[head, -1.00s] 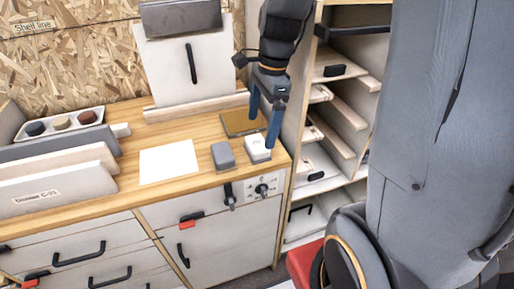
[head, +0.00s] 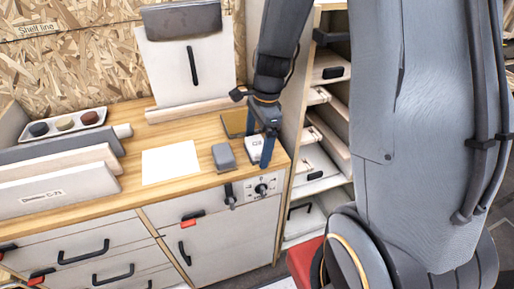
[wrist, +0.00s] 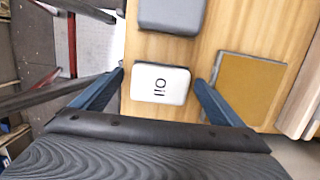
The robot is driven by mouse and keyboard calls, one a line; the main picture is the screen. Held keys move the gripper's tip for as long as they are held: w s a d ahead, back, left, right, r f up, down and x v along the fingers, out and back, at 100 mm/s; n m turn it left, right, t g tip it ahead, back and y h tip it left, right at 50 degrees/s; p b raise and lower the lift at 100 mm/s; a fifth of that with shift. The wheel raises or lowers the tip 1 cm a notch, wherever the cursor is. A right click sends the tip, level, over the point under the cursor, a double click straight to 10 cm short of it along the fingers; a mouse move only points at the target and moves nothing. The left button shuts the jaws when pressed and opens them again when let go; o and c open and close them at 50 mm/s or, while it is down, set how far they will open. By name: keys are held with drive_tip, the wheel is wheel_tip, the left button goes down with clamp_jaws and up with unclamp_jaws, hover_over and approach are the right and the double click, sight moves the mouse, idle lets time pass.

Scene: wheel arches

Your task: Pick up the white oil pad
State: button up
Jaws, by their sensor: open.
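The white oil pad (head: 254,148) lies on the wooden counter (head: 200,183) near its right front corner. In the wrist view the pad (wrist: 160,83) shows the word "Oil" on its top. My gripper (head: 259,150) is open over the pad, its two blue fingers pointing down. In the wrist view my gripper (wrist: 160,78) has one finger on each side of the pad, with a gap on both sides. I cannot tell exactly how high the fingertips are above the counter.
A grey pad (head: 223,156) lies just left of the oil pad. A brown square plate (head: 235,122) lies behind it. A white sheet (head: 170,165) lies further left. An open shelf unit (head: 320,160) stands to the right. A tray of round pads (head: 65,123) is at the far left.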

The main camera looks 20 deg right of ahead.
sight(257, 143)
drive_tip(key=c, duration=1.2)
drive_tip(key=shift+o, duration=0.2)
wheel_tip(257, 143, up, 10)
drive_tip(key=shift+r+b, duration=0.1)
drive_tip(key=shift+b, duration=0.7)
drive_tip(key=o, duration=0.5)
drive_tip(key=c, duration=0.4)
